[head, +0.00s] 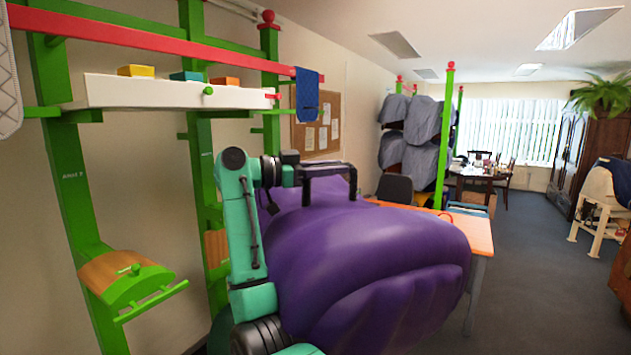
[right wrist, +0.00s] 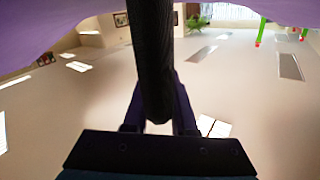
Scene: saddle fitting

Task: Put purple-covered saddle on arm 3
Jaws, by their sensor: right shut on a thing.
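The large purple-covered saddle (head: 385,265) fills the lower middle of the head view, held up in front of the rack. A dark bar-like handle (head: 332,169) stands on its top. My right gripper (head: 302,172) is shut on this handle at its left end. In the right wrist view the dark bar (right wrist: 152,60) runs between the fingers (right wrist: 158,112), and purple cover (right wrist: 40,25) shows at both upper sides. A wooden-topped saddle arm (head: 125,278) on the green rack at left is empty; the label above it is too small to read surely. My left gripper is not in view.
A second wooden arm (head: 215,245) on the green rack (head: 205,180) is partly hidden behind my right arm. A white shelf (head: 165,92) with small coloured blocks and a red rail (head: 150,38) sit above. An orange-topped table (head: 472,228) stands behind the saddle; open floor lies at right.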

